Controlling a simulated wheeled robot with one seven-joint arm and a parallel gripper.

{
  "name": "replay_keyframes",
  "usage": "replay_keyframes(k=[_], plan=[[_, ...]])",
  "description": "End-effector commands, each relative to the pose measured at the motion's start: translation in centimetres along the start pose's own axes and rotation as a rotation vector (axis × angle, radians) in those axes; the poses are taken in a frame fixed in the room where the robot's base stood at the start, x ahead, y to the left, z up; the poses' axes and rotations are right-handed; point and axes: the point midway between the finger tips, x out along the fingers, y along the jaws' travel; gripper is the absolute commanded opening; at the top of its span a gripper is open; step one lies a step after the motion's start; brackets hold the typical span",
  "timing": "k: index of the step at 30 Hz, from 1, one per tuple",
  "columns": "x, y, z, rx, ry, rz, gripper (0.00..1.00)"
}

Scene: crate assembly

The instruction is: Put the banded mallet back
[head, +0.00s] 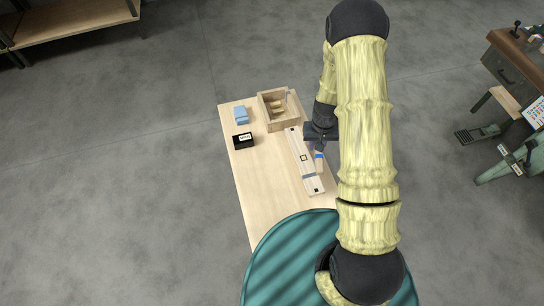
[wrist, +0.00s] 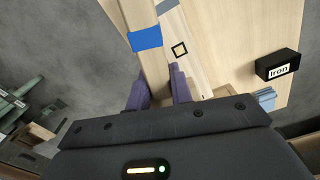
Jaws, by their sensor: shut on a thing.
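The banded mallet shows as a pale wooden handle with a blue band (head: 319,156). In the wrist view the handle with its blue band (wrist: 146,39) runs up between the purple fingers. My gripper (wrist: 160,85) is shut on the handle; its fingers are on either side. In the head view my gripper (head: 318,142) is over the right side of the table, partly hidden by my arm. A pale board (head: 297,146) with a black square outline lies beside the mallet. I cannot tell whether the mallet touches it. The mallet's head is not clearly visible.
A wooden crate (head: 266,117) with inner parts stands at the table's far end. The table's (head: 252,190) left front is bare.

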Motion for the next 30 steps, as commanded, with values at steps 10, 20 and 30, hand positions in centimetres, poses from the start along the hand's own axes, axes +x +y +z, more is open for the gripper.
replay_keyframes(k=[10, 20, 30], plan=[[1.4, -2.6, -0.5, 0.019, -0.002, 0.003, 0.0], [3.7, -11.5, -0.7, 0.08, -0.01, 0.002, 0.0], [3.9, -15.9, 0.0, 0.115, -0.019, -0.002, 0.0]])
